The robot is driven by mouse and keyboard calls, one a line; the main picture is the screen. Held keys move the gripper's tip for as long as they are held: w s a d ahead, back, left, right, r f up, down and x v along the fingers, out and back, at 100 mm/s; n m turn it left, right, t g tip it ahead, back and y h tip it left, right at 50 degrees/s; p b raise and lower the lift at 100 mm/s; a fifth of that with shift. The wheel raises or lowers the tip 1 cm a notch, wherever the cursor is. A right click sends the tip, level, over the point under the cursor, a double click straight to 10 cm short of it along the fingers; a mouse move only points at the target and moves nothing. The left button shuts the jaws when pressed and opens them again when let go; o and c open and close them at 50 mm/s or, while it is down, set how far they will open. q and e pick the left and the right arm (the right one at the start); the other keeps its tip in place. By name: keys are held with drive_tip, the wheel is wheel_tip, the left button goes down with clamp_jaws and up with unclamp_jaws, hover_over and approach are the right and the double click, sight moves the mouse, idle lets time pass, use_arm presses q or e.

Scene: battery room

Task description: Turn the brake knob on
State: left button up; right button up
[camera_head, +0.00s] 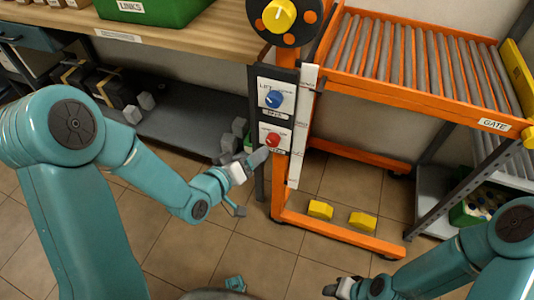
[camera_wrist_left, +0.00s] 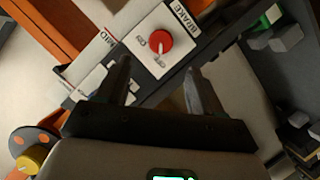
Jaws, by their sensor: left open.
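The red brake knob (camera_head: 273,139) sits on a white plate on the dark post, below the blue lift knob (camera_head: 275,98). In the left wrist view the brake knob (camera_wrist_left: 159,43) is near the top centre, beside its BRAKE label (camera_wrist_left: 181,18). The small position marks around it are too blurred to read surely. My left gripper (camera_head: 250,183) is open and empty, close to the plate. Its fingers (camera_wrist_left: 158,72) point towards the knob, one to each side in the picture, and appear short of it. My right gripper (camera_head: 340,289) is low in the head view; its jaws are unclear.
A yellow knob (camera_head: 279,15) on a dark disc tops the post. An orange roller conveyor frame (camera_head: 420,98) stands to the right, with yellow blocks (camera_head: 320,210) at its base. A wooden bench (camera_head: 180,50) with a green LINKS bin (camera_head: 150,10) is at left.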

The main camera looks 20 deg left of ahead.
sight(270, 142)
use_arm(q)
drive_tip(key=x, duration=0.8)
drive_tip(key=shift+w, duration=0.1)
drive_tip(key=c, duration=1.1)
